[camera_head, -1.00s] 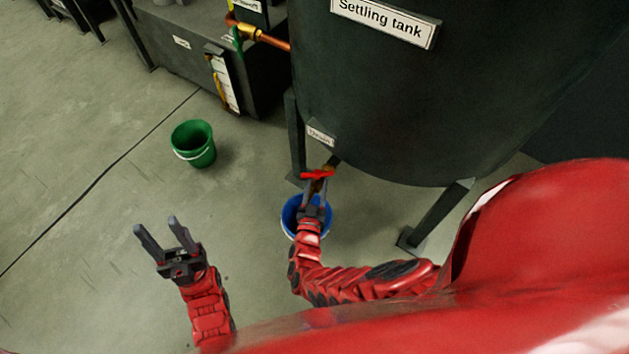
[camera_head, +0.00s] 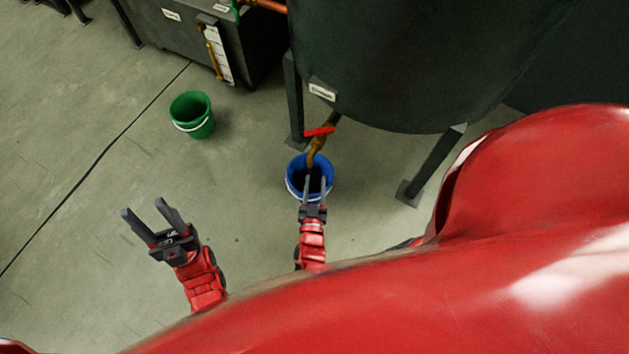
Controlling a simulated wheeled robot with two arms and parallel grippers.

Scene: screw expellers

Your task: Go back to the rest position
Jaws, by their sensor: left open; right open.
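My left gripper (camera_head: 151,218) is open and empty over bare floor at the lower left, its two fingers pointing up and left. My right gripper (camera_head: 315,184) is open, its fingers seen over the blue bucket (camera_head: 291,187). The blue bucket stands on the floor under the outlet of the dark tank. The red-handled valve (camera_head: 319,131) with its brass spout is just above the bucket. My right fingertips appear a little below the spout in the picture and apart from the red handle. Most of my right arm is hidden behind my red body.
The dark settling tank (camera_head: 400,70) stands on legs (camera_head: 437,165) at the upper right. A green bucket (camera_head: 192,115) stands on the floor at left of centre. A dark machine (camera_head: 165,40) is at the top. The floor at the left is clear.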

